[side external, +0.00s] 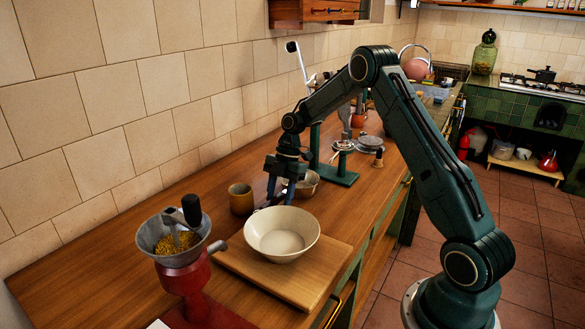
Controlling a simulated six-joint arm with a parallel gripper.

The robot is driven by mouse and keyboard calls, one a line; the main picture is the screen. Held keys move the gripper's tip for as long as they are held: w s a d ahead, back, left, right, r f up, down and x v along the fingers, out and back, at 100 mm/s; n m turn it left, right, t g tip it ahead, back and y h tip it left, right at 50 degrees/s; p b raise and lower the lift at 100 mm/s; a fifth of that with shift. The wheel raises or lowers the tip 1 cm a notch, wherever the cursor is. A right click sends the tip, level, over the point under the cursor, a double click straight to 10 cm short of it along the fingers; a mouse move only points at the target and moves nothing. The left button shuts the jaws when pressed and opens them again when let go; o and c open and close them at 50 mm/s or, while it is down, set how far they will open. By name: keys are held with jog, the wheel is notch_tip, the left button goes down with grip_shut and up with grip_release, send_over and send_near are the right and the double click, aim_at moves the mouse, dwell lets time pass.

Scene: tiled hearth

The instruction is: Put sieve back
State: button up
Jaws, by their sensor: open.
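My gripper (279,197) points down just behind the cream bowl (266,246), its fingers apart with nothing clearly between them. A small metal round vessel (307,186) sits right behind the gripper, partly hidden by it. It may be the sieve, but I cannot make out a mesh or handle. A green stand (342,177) with a flat base and an upright post stands just beyond it. A small shiny round piece (343,145) shows at the stand's top right. I cannot tell whether it belongs to the stand.
The cream bowl rests on a wooden board (312,272). A brown cup (241,198) stands left of the gripper. A red grinder (187,280) with a grain-filled hopper is at front left. A small bell-like piece (378,158) stands right of the stand. The tiled wall borders the counter's left.

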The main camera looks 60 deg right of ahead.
jog(key=v, duration=1.2)
jog(key=shift+r, duration=0.3)
dwell(0.4)
jog(key=s+a+r+m+t+h, duration=0.25)
jog(key=s+a+r+m, duration=0.8)
jog(key=a, duration=0.55)
jog(key=s+a+m+t+h, duration=0.1)
jog(key=s+m, duration=0.6)
jog(key=s, duration=1.2)
jog(key=shift+s+a+f+t+h, duration=0.2)
jog(key=shift+a+t+h, duration=0.15)
jog(key=shift+a+t, duration=0.6)
